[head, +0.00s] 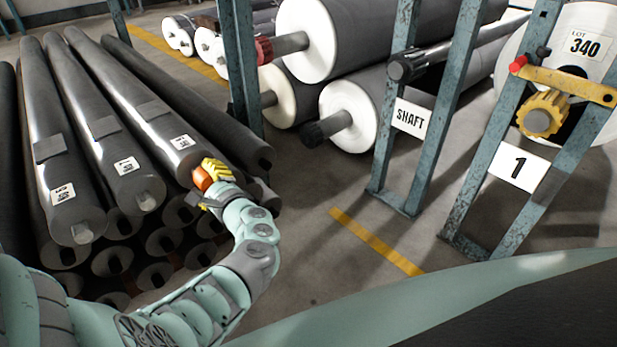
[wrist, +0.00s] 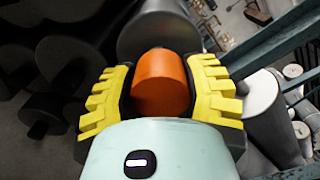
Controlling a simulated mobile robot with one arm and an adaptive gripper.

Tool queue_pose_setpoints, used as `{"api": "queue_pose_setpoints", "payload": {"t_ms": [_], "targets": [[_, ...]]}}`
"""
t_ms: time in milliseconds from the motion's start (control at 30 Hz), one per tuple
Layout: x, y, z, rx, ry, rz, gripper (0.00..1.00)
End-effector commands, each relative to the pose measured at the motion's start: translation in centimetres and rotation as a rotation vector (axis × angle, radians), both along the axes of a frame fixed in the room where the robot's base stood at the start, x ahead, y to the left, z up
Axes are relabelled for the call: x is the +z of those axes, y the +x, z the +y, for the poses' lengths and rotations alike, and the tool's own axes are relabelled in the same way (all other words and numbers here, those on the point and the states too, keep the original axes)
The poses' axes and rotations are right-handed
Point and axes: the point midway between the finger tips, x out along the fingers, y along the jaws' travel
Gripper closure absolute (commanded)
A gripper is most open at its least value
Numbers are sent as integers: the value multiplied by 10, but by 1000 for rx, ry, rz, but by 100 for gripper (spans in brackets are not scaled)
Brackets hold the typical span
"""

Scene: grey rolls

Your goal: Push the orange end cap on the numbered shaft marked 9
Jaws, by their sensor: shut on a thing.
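My gripper (head: 212,176) has yellow ribbed fingers and is shut on the orange end cap (head: 202,179). In the wrist view the orange cap (wrist: 162,82) sits between the two yellow fingers (wrist: 160,92). The cap is in front of the near end of a grey shaft (head: 150,108), the rightmost of three labelled shafts on the pile. That shaft's round end also shows behind the cap in the wrist view (wrist: 150,32). I cannot tell whether cap and shaft touch. The shaft's white label (head: 183,142) is too small to read surely.
Two other labelled shafts, left (head: 58,135) and middle (head: 105,130), lie beside it. More dark rolls (head: 163,241) are stacked below. A blue rack post (head: 238,65) stands right of the pile; large white-ended rolls (head: 345,115) lie beyond. Open floor (head: 320,250) is to the right.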

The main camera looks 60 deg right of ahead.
Motion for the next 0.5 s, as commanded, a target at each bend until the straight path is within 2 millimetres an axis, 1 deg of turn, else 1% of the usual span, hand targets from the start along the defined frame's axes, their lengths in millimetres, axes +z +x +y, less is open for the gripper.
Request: {"api": "queue_pose_setpoints", "payload": {"t_ms": [500], "targets": [[-1, 13, -2, 1, 1, -1, 76]]}}
